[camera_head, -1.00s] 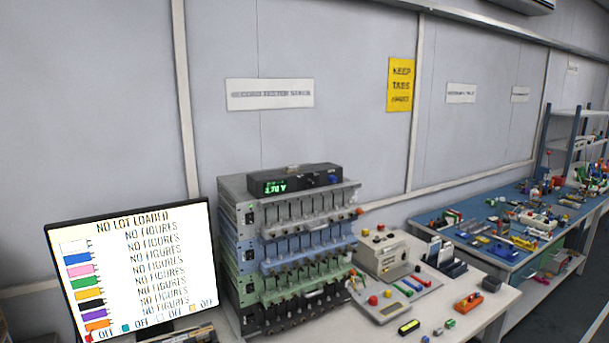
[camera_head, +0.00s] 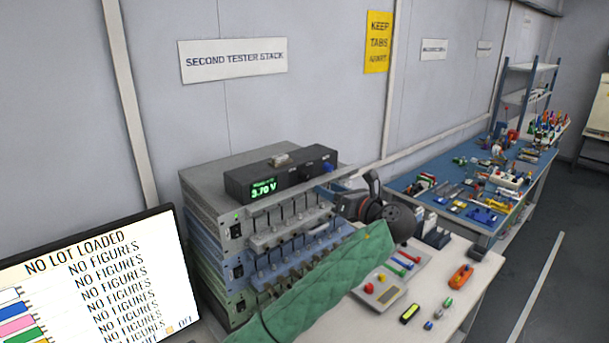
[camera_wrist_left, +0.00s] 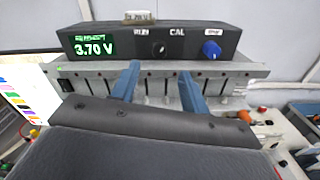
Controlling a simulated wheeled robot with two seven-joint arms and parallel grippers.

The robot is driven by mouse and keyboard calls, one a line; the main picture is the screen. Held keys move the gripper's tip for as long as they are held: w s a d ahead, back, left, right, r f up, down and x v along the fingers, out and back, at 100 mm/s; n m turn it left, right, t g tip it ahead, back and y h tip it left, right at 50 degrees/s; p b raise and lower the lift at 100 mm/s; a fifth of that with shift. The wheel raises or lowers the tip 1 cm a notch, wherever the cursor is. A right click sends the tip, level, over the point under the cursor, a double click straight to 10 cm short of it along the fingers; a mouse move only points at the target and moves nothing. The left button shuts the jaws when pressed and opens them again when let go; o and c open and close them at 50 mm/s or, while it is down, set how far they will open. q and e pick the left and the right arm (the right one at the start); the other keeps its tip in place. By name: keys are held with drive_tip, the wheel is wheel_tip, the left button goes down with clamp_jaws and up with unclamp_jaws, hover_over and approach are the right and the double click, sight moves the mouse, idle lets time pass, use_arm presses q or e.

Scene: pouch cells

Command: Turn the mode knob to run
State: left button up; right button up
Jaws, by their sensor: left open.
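The black meter box (camera_head: 262,185) sits on top of the tester stack and reads 3.70 V; it also shows in the left wrist view (camera_wrist_left: 90,47). On its front, a small black knob (camera_wrist_left: 158,48) sits below the RUN and CAL labels; its pointer direction is too small to tell. A blue knob (camera_wrist_left: 211,49) is to its right. My left gripper (camera_head: 335,187) is in front of the stack's right side. In the left wrist view its two blue fingers (camera_wrist_left: 160,82) are apart and empty, below and either side of the black knob. My right gripper is not in view.
The tester stack (camera_head: 205,180) has rows of clamps below the meter. A monitor (camera_head: 100,285) stands at the left. Small coloured parts and an orange item (camera_head: 461,276) lie on the white bench at right. A blue bench (camera_head: 405,185) is beyond.

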sight(307, 179)
use_arm(q)
drive_tip(key=p+x, duration=0.3)
drive_tip(key=x, duration=0.3)
drive_tip(key=shift+a, duration=0.15)
drive_tip(key=shift+w+a+p, duration=0.3)
drive_tip(key=shift+w+p, duration=0.05)
drive_tip(key=shift+w, duration=0.1)
drive_tip(key=shift+w+a+f, duration=0.1)
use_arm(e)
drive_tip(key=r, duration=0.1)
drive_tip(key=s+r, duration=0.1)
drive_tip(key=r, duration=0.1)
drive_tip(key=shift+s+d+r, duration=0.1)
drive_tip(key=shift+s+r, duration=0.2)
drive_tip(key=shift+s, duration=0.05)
use_arm(q)
drive_tip(key=c, duration=1)
